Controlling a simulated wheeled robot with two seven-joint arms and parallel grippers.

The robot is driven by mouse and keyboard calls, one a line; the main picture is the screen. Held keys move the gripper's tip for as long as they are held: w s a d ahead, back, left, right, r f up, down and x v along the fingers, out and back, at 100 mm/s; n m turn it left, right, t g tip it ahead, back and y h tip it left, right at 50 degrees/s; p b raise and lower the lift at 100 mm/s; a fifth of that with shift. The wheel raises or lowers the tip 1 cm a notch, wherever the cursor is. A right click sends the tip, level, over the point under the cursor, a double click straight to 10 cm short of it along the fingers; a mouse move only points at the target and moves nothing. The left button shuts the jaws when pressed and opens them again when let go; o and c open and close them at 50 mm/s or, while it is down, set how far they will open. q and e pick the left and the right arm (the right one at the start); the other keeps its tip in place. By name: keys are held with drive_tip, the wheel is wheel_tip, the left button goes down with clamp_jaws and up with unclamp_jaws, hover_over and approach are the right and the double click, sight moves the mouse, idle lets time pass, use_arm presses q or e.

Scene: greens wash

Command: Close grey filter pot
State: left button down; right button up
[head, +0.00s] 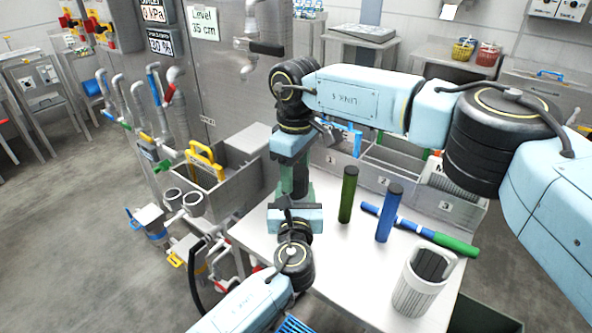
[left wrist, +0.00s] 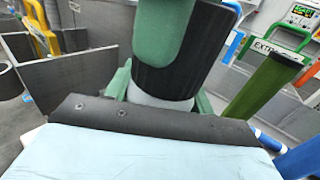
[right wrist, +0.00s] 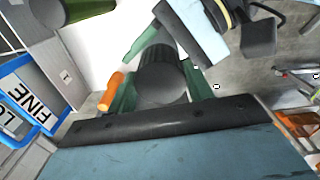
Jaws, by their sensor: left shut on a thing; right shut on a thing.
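A pot with a pale grey body (left wrist: 160,101) and a dark ribbed lid (left wrist: 168,75) is between my two grippers, above the table's left part. It shows as a small dark cylinder (head: 300,182) in the head view. My left gripper (head: 295,202) is shut on the body from below. My right gripper (head: 288,167) comes from above and is shut on the lid, whose dark round end (right wrist: 162,82) shows between its green fingers in the right wrist view. Lid and body look in line and touching. The fingers hide much of the joint, so I cannot tell whether it is tight.
A green tube (head: 348,194) and a blue tube (head: 388,213) stand on the white table (head: 340,258). A blue, white and green rod (head: 420,232) lies behind them. A ribbed pale container (head: 413,296) stands at the front right. Numbered grey bins (head: 462,208) line the back.

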drive_tip(key=o, duration=1)
drive_tip(key=shift+c, duration=0.2)
drive_tip(key=shift+r, duration=2.3)
drive_tip(key=shift+c, duration=0.5)
drive_tip(key=shift+n, duration=0.3)
